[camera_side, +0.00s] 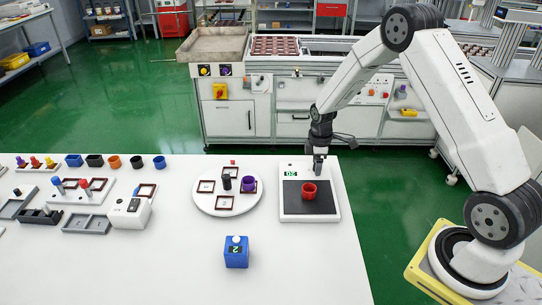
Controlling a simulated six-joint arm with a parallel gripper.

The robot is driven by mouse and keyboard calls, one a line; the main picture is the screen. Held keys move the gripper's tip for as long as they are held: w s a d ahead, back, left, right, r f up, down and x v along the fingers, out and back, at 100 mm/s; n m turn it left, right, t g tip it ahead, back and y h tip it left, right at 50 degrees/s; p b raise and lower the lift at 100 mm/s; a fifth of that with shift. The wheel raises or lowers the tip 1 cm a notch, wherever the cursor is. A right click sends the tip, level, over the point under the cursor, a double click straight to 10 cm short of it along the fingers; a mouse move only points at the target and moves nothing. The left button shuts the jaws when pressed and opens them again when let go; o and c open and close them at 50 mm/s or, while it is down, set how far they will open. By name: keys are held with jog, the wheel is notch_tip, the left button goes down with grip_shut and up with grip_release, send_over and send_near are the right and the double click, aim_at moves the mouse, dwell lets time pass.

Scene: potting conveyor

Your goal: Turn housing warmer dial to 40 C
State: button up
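The housing warmer (289,214) is a white flat unit with a black plate, at the right end of the white table. A red cup-shaped housing (309,191) stands upright on the black plate. A small green display (291,173) at the warmer's far edge reads what looks like 20, upside down in this view. My gripper (318,169) points down at the far right part of the warmer, right of the display and behind the red housing. The dial is not distinguishable; my gripper may be hiding it. The fingers are too small to tell their opening or contact.
Left of the warmer is a round white turntable (214,209) with square frames and a purple cup (248,184). A blue box (236,257) with a white knob stands in front. Trays, a white device (128,215) and several coloured cups are at left. The front right table is clear.

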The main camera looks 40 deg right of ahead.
grip_shut()
jog(key=shift+m, duration=0.4)
jog(key=m, duration=0.3)
jog(key=shift+m, duration=0.3)
jog(key=m, duration=0.9)
jog(key=shift+m, duration=2.2)
